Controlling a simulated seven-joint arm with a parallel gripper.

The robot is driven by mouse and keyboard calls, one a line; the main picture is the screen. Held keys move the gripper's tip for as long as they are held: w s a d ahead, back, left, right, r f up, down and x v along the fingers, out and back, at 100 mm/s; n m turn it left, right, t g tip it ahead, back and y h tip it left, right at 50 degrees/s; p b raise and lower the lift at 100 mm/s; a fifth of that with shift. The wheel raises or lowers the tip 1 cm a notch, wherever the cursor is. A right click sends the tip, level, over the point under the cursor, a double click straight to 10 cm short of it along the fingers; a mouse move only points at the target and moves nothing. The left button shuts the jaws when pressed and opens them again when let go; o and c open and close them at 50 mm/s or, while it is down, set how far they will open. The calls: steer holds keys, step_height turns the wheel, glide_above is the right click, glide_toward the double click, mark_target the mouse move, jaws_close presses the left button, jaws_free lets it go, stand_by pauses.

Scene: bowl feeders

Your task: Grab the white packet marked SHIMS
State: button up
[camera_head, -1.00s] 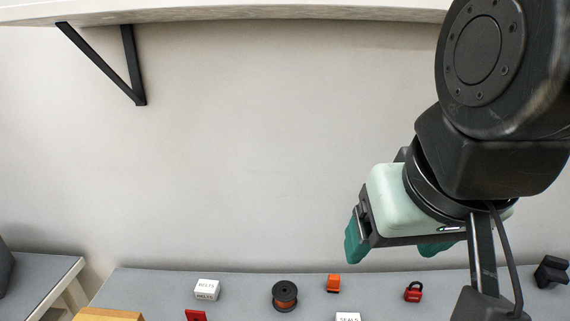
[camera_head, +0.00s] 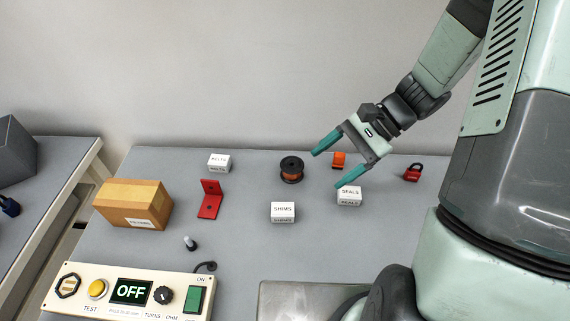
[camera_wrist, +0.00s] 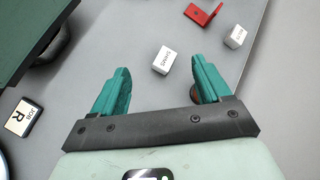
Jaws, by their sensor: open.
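The white packet marked SHIMS (camera_head: 283,212) stands on the grey table near the middle in the head view. In the wrist view the SHIMS packet (camera_wrist: 164,59) lies beyond my fingertips, roughly between them. My gripper (camera_head: 331,166) is open and empty, above the table to the upper right of the packet. In the wrist view its two teal fingers (camera_wrist: 160,72) are spread wide apart. A similar white packet marked SEALS (camera_head: 349,196) stands to the right of SHIMS, just below one finger in the head view. Another white packet marked BELTS or similar (camera_head: 219,163) stands at the back left.
A red bracket (camera_head: 210,200), a dark spool with copper winding (camera_head: 291,170), an orange block (camera_head: 338,159) and a red padlock (camera_head: 413,172) stand around. A cardboard box (camera_head: 133,204) is left; a control panel reading OFF (camera_head: 131,291) is in front. Table around SHIMS is clear.

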mark_target(289, 209)
steer(key=f+m+y, duration=0.1)
steer(key=f+m, duration=0.1)
steer(key=f, duration=0.3)
steer(key=f+m+t+y, duration=0.1)
steer(key=f+m+y, duration=0.1)
steer(key=f, duration=0.3)
steer(key=f+m+t+y, duration=0.1)
steer(key=f+m, duration=0.3)
steer(key=shift+a+f+y, duration=0.3)
steer(key=shift+a+f, duration=0.1)
steer(key=shift+s+a+f+t, duration=0.1)
steer(key=shift+a+f+t, duration=0.15)
steer(key=shift+t, duration=0.05)
steer(key=x, duration=1)
steer(key=shift+a, duration=0.15)
steer(key=c, duration=1.2)
steer(key=shift+o, duration=0.2)
